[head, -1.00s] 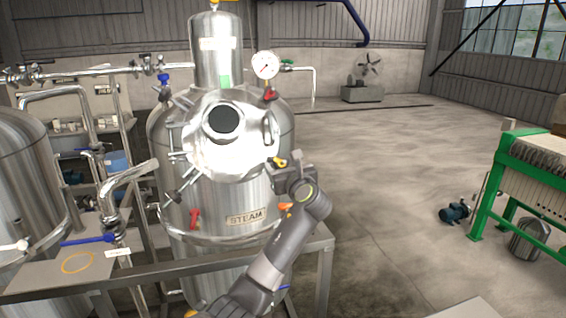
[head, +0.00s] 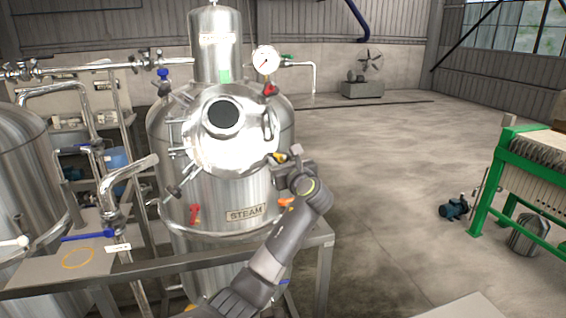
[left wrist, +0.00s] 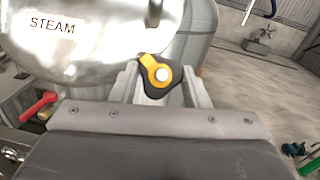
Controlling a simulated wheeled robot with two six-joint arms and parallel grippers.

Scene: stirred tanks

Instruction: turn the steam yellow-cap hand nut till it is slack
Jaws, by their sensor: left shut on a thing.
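The steam tank (head: 215,195) carries a STEAM plate (head: 245,214) and has a round polished lid (head: 205,150) with a dark sight glass. The yellow-cap hand nut (head: 276,158) is at the lower right of the lid. In the left wrist view the nut (left wrist: 157,75) is a dark lobed knob with a yellow cap and a pale centre. My left gripper (head: 283,160) is at the nut; its two fingers (left wrist: 162,88) stand either side of the knob, shut on it. How far the nut is screwed on cannot be told. My right gripper is out of view.
A gauge (head: 265,60) and red handles (head: 195,213) are on the tank. A metal frame rail (head: 150,265) crosses in front. Another tank (head: 25,170) stands at left, a green machine (head: 500,170) at right. The floor between is open.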

